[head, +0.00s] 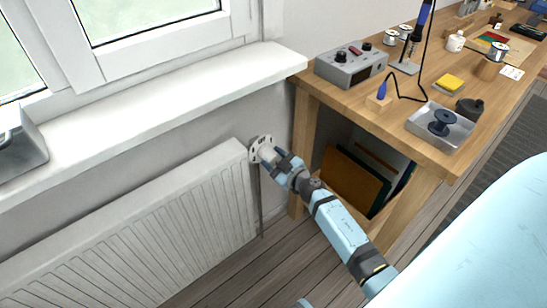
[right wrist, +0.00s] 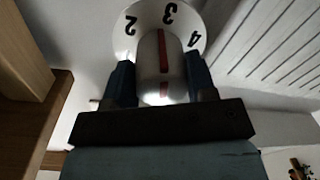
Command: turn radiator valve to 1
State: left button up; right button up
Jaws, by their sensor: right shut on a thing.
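The white radiator valve has a round numbered dial (head: 256,146) at the upper right end of the radiator (head: 150,215). In the right wrist view, the dial (right wrist: 190,12) shows the numbers 2, 3 and 4. The valve's knob (right wrist: 150,72) has a red line that points at about the 3. My right gripper (head: 276,158) is shut on the knob, with one dark finger on each side of it in the right wrist view (right wrist: 160,82). The rest of the dial is hidden. My left gripper is not in view.
A wooden workbench (head: 425,140) stands just right of the valve, with its leg (head: 304,135) close to my gripper. Boards (head: 352,180) lean beneath it. A white window sill (head: 150,105) juts out above the radiator. The floor (head: 285,255) in front is clear.

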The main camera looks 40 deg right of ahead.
jog(key=shift+r+n, duration=0.1)
jog(key=shift+n, duration=0.3)
jog(key=shift+n+p, duration=0.4)
jog(key=shift+n, duration=1.4)
jog(key=n, duration=0.5)
jog(key=shift+d, duration=0.1)
jog(key=n, duration=0.2)
jog(key=shift+n+h, duration=0.3)
jog(key=shift+n, duration=1)
jog(key=n+b, duration=0.1)
jog(key=n, duration=0.1)
jog(key=shift+r+n, duration=0.1)
jog(key=shift+n, duration=0.2)
jog(key=n, duration=0.2)
jog(key=shift+n+b, duration=0.3)
jog(key=shift+b, duration=0.05)
jog(key=shift+r+n+h, duration=0.1)
jog(key=shift+n+h, duration=0.2)
jog(key=shift+n, duration=0.3)
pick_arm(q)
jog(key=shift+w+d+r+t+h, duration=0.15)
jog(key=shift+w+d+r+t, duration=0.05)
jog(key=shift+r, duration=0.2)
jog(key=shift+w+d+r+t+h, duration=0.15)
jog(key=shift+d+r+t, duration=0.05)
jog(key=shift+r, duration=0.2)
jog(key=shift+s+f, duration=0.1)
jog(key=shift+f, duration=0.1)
